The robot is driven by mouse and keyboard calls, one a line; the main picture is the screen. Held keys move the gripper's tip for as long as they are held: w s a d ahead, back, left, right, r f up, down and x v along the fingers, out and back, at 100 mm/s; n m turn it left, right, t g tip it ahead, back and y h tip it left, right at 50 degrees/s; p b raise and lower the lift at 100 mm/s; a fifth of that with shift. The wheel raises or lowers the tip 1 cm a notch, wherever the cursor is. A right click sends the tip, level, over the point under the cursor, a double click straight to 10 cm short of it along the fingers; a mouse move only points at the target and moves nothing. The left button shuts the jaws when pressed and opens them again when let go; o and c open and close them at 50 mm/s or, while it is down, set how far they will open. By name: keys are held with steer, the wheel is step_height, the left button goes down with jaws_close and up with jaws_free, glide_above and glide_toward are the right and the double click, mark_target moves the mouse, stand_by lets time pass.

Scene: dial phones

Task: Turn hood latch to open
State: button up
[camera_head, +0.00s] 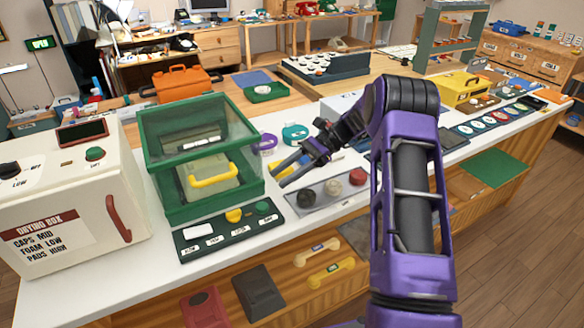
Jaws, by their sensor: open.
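A green-framed hood (200,150) with clear panes stands on the white counter, left of centre. A yellow handle (212,177) shows on its front. A dark green panel (215,240) with small white labels lies at the hood's front foot. A yellow knob (234,215) and a green round knob (263,207) sit on this panel. I cannot tell for sure which part is the latch. My gripper (279,177) is open and empty, just right of the hood's front right edge and above the counter. It is apart from the yellow knob.
A cream drying box (75,200) with a red handle stands left of the hood. A grey tray (312,196) with several round pieces lies right of the panel. An orange toolbox (180,83) is behind. Yellow and cream handsets lie on the shelf below the counter.

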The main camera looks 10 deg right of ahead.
steer(key=v, duration=0.2)
steer(key=shift+w+d+r, duration=0.1)
steer(key=shift+d, duration=0.1)
